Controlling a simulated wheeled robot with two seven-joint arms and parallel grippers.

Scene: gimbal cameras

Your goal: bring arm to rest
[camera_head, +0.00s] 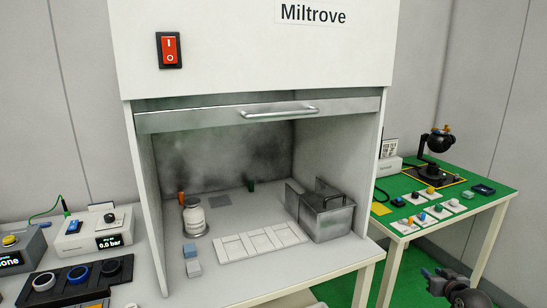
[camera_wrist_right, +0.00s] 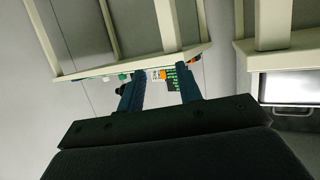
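My right gripper (camera_head: 437,273) shows at the lower right of the head view, in front of the green-topped table and low over the floor. In the right wrist view its two dark blue fingers (camera_wrist_right: 158,88) stand apart with nothing between them that they touch. It is open and empty. My left gripper is in neither view.
A white Miltrove cabinet (camera_head: 250,48) stands in the middle, its sash (camera_head: 200,119) raised. Inside are a jar (camera_head: 194,218), a metal box (camera_head: 328,218) and a white tray (camera_head: 258,243). A green-topped table (camera_head: 402,184) stands right, a bench with instruments (camera_head: 95,229) left.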

